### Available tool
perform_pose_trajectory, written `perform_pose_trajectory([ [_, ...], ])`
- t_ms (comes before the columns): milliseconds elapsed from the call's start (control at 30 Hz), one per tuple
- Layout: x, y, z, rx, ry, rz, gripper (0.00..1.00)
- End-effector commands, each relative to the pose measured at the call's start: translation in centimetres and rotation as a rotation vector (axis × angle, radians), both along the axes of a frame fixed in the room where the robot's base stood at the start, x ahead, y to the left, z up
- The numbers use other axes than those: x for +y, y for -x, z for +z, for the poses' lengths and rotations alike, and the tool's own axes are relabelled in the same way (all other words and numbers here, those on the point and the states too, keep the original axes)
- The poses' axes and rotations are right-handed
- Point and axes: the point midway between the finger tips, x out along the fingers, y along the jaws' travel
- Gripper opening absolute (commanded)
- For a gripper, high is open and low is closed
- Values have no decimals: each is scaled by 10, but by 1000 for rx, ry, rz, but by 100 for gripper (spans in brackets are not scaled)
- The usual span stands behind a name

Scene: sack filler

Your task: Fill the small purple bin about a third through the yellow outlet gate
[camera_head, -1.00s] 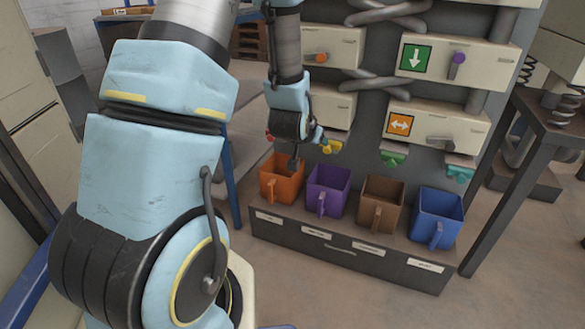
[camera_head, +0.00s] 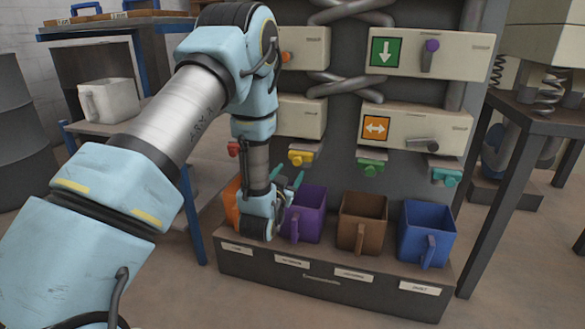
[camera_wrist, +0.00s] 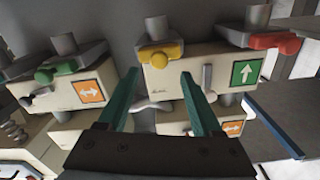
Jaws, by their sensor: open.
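The small purple bin (camera_head: 314,226) stands upright on the ledge, second from the left in the row. Its handle faces the front, and I cannot make out any contents. The yellow outlet gate (camera_head: 301,158) is above it in the head view. It also shows in the wrist view (camera_wrist: 161,53), just beyond my fingertips. My gripper (camera_head: 289,182) is in front of the purple bin's left part, with its teal fingers pointing up. In the wrist view my gripper (camera_wrist: 158,75) is open and empty, its fingers spread below the yellow gate, with no clear contact.
An orange bin (camera_head: 231,205) is partly hidden behind my arm. Brown (camera_head: 361,222) and blue (camera_head: 427,235) bins stand to the right. Red (camera_head: 233,149), green (camera_head: 370,167) and teal (camera_head: 446,176) outlets flank the yellow one. A dark table leg (camera_head: 505,190) stands at the right.

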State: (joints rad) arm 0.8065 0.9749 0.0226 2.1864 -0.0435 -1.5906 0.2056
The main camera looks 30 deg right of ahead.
Motion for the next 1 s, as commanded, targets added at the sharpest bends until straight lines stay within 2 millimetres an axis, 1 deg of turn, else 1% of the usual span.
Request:
perform_pose_trajectory([
  [33,-7,-8,0,-3,3,0,66],
  [100,-15,-17,0,-2,2,0,66],
  [300,-32,-35,0,0,0,1,66],
  [467,-37,-41,0,1,-1,0,66],
  [700,-38,-41,0,1,-1,0,66],
  [733,-38,-41,0,1,-1,0,65],
  [767,-38,-41,0,1,-1,0,62],
  [1000,-38,-41,0,1,-1,0,35],
])
